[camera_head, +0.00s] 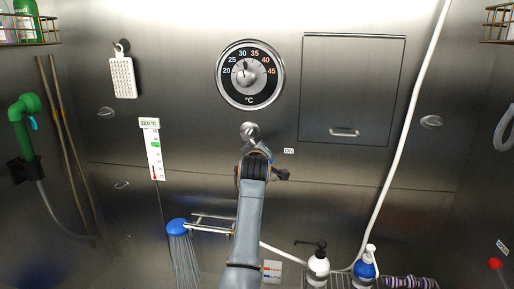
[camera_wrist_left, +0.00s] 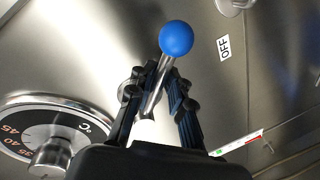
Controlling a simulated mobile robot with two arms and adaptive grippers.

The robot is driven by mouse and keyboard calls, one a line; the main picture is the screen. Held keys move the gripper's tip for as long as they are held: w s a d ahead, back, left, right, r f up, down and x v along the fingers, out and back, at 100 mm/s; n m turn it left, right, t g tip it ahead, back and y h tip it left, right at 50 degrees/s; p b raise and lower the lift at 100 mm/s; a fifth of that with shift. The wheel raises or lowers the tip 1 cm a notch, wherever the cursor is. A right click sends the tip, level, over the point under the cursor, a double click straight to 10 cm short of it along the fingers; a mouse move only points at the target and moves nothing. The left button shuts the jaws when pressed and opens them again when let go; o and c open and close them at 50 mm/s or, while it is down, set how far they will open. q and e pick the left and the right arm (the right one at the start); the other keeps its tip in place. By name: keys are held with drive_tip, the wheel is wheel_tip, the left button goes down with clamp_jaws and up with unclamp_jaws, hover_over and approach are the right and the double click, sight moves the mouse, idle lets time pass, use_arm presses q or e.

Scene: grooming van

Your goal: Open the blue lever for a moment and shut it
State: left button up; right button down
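The blue lever shows in the left wrist view as a metal rod with a blue ball knob (camera_wrist_left: 176,38), close to an OFF label (camera_wrist_left: 223,47). My left gripper (camera_wrist_left: 163,76) has its two dark fingers closed in on the rod, with the ball sticking out beyond the tips. In the head view my left gripper (camera_head: 255,157) is just below the round metal mount (camera_head: 250,131) under the dial, and it hides the lever. An ON label (camera_head: 289,151) is to its right. A blue shower head (camera_head: 177,227) has streaks like running water below it. My right gripper is not in view.
A temperature dial (camera_head: 250,75) is above the lever. A closed metal hatch (camera_head: 352,90) is to the right, and a thermometer (camera_head: 152,150) to the left. Pump bottles (camera_head: 318,265) stand low right, beside a white hose (camera_head: 407,130). A green sprayer (camera_head: 24,105) hangs at left.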

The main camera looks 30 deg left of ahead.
use_arm(q)
drive_tip(key=shift+o, duration=0.6)
drive_tip(key=shift+s+r, duration=0.15)
drive_tip(key=shift+r, duration=0.2)
drive_tip(key=v, duration=0.7)
drive_tip(key=shift+s+d, duration=0.2)
drive_tip(key=shift+s, duration=0.05)
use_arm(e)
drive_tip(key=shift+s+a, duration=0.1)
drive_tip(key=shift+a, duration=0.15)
use_arm(q)
drive_tip(key=shift+c, duration=0.2)
idle(1.0)
